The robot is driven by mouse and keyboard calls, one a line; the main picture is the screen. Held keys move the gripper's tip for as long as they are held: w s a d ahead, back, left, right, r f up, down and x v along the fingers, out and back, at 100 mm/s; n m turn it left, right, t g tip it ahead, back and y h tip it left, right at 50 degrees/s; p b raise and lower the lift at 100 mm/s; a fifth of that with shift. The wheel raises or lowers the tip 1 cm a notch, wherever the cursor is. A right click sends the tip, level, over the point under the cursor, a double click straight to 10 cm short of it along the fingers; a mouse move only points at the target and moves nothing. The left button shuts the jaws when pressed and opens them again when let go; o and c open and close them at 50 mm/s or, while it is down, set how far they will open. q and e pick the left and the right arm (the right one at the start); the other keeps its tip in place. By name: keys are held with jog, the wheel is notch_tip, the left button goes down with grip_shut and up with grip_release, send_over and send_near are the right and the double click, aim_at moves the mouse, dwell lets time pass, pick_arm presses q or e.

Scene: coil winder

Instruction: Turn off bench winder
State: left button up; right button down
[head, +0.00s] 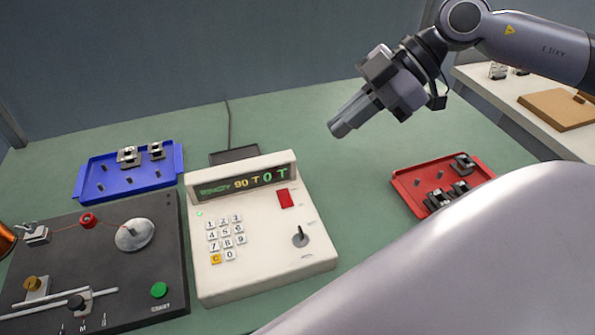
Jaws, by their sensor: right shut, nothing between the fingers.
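The bench winder's cream control box (262,250) stands in the middle of the green bench. Its display (241,183) is lit with green and amber characters, and a small green light shows at the left of its face. A red rocker switch (285,198) sits below the display at the right, with a dark rotary knob (300,237) lower down. The dark winder base (150,265) with a green button (159,290) is at the left. My right gripper (341,127) is shut and empty, above the bench behind and right of the box. My left gripper is not in view.
A blue tray (88,185) with small parts is at the back left. A red tray (408,190) with dark parts is at the right, partly hidden by my pale arm link. Bench between box and red tray is clear.

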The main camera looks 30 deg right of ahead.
send_over(281, 189)
jog(key=s+d, duration=0.2)
jog(key=f, duration=0.7)
jog(key=shift+w+d, duration=0.2)
notch_tip(281, 189, down, 3)
jog(key=shift+w+d+r, duration=0.15)
jog(key=shift+r, duration=0.05)
jog(key=shift+w+f, duration=0.1)
jog(key=shift+f, duration=0.55)
